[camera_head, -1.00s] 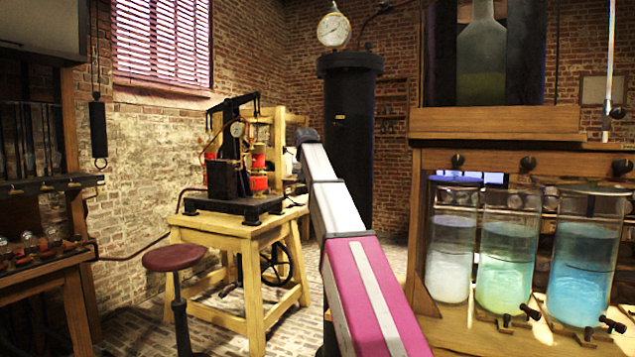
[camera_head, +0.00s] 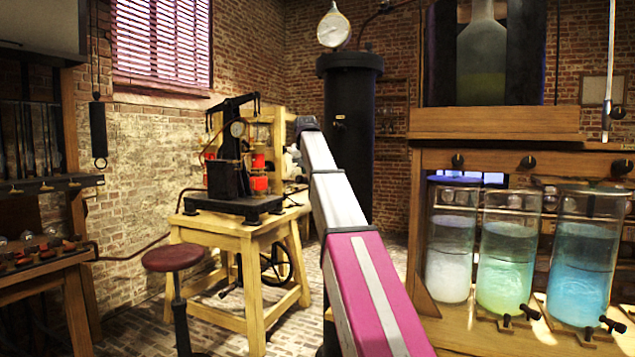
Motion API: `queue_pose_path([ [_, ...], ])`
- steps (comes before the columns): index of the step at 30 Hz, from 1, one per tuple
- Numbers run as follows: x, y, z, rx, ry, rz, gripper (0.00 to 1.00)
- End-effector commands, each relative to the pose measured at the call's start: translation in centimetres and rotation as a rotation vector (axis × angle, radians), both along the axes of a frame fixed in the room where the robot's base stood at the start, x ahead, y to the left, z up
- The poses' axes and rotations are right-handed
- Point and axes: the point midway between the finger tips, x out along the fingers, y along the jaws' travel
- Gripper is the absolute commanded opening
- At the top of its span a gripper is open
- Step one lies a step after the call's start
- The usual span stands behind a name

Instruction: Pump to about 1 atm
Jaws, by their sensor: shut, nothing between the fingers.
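A pump-like machine of black iron with red parts (camera_head: 229,170) stands on a wooden bench at centre left. It carries a small round dial (camera_head: 237,129). My gripper cannot be made out beyond that joint. A spoked wheel shows under the bench, partly hidden by its legs.
A red-topped stool (camera_head: 173,257) stands in front of the bench. On the right, a wooden stand (camera_head: 490,122) holds glass jars of white, green and blue liquid (camera_head: 505,250). A tool bench lines the left wall. Some brick floor is clear around the stool.

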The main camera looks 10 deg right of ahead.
Motion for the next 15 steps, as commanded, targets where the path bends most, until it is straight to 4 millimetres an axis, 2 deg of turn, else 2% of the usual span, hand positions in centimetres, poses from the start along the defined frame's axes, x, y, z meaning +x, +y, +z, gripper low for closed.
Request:
queue_pose_path([
  [1,-0.1,0.0,-1.0,0.000,0.001,0.000,0.00],
  [15,-0.1,0.0,-7.4,-0.001,0.000,0.000,0.00],
])
